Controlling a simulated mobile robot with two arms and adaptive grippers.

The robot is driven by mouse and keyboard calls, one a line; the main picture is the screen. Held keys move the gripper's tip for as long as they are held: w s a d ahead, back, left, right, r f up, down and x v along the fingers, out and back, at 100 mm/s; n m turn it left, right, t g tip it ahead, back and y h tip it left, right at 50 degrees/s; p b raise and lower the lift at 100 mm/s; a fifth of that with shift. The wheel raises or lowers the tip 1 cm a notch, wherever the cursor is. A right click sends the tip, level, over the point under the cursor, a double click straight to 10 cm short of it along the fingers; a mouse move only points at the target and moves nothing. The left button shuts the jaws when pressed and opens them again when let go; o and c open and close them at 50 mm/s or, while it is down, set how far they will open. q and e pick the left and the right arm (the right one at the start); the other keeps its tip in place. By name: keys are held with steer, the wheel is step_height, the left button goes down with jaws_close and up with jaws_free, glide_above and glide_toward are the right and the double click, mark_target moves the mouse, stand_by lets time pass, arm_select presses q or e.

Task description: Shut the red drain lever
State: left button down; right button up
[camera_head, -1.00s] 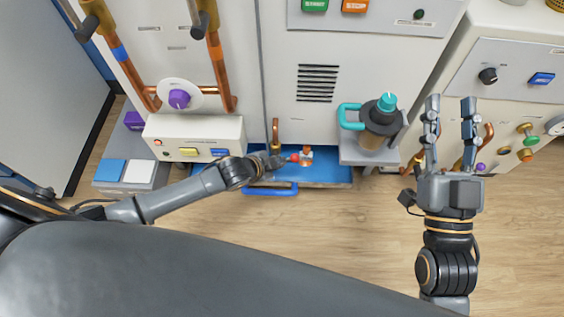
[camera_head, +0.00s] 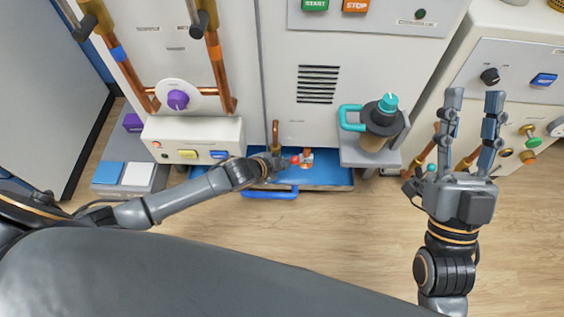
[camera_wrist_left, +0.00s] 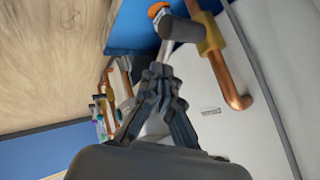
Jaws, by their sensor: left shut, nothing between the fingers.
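The red drain lever's knob (camera_head: 295,160) shows low on the machine front in the head view, beside a small copper-orange valve fitting (camera_head: 307,158) over the blue tray. My left gripper (camera_head: 281,163) is shut and empty, with its tips just left of the red knob. I cannot tell whether they touch it. In the left wrist view its fingers (camera_wrist_left: 160,72) are together, close to a grey cylinder end on a brass and copper pipe (camera_wrist_left: 228,75). The red knob is not clear there. My right gripper (camera_head: 473,98) is open and empty at the right.
The blue tray (camera_head: 335,177) has a blue handle (camera_head: 270,194) at its front. A vertical copper pipe (camera_head: 275,135) stands behind my left gripper. A grey shelf with a teal-handled jug (camera_head: 380,125) juts out to the right. The wooden floor in front is clear.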

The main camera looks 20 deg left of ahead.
steer(key=w+d+f+g+h+p, duration=0.1)
steer(key=w+f+g+h+p, duration=0.1)
steer(key=f+g, duration=0.5)
steer(key=w+d+f+g+h+p, duration=0.15)
steer(key=f+g, duration=0.25)
steer(key=f, duration=0.5)
arm_select(q)
steer(key=shift+w+d+f+m+g+y+p, duration=0.2)
steer(key=shift+d+f+m+g+y+p, duration=0.3)
steer(key=shift+y+p, duration=0.55)
steer(key=shift+w+d+f+m+g+y+p, duration=0.25)
steer(key=shift+d+f+y+p, duration=0.5)
steer(key=shift+y, duration=0.5)
arm_select(e)
steer(key=s+d+f+g+h, duration=0.3)
steer(key=s+f+g, duration=0.5)
steer(key=s+f, duration=0.2)
steer(key=shift+f+m, duration=0.35)
steer(key=shift+m, duration=0.05)
arm_select(q)
steer(key=shift+s+r, duration=0.1)
arm_select(e)
steer(key=shift+d, duration=0.1)
